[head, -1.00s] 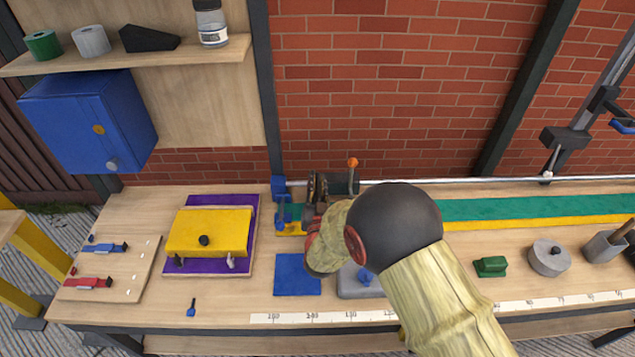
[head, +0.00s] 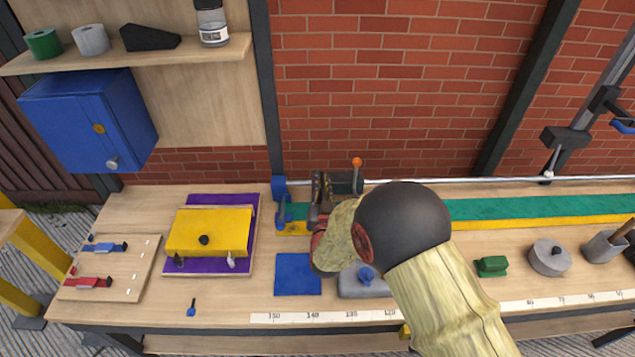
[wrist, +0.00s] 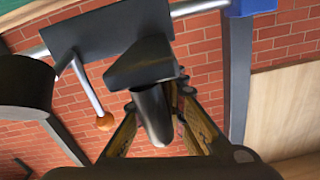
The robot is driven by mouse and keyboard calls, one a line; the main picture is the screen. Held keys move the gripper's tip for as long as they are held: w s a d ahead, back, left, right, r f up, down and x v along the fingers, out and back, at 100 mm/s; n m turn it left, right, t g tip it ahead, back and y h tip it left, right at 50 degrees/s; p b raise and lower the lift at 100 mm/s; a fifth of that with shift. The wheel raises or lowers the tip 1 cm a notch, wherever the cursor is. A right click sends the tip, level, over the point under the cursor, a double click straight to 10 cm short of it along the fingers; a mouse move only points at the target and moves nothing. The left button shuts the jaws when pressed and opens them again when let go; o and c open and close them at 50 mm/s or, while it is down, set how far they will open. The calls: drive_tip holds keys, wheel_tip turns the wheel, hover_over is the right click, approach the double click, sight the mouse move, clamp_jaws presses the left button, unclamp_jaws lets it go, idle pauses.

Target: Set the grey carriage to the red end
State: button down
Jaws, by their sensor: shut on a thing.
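The grey carriage (head: 344,183) sits on the long metal rail near its left end, just right of the blue end block (head: 279,188). A lever with an orange ball stands up from it. My gripper (head: 322,200) is at the carriage's left front, partly hidden by my own wrist. In the wrist view, the carriage (wrist: 100,38) shows as a dark plate on the rail with a grip block below it. My gripper's fingers (wrist: 157,106) are shut on the carriage's dark handle. The blue end block (wrist: 252,7) shows at top right. No red end is visible.
The rail (head: 480,181) runs right past the picture edge, above a green strip (head: 540,207). A grey block with a blue knob (head: 366,276) lies below my wrist. A slanted post (head: 585,115) with a clamp stands at the far right, behind the rail.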

sight(334, 181)
drive_tip(key=d, duration=0.3)
drive_tip(key=shift+d, duration=0.35)
drive_tip(key=c, duration=1.8)
unclamp_jaws()
drive_tip(key=s, duration=1.2)
drive_tip(key=shift+a, duration=0.25)
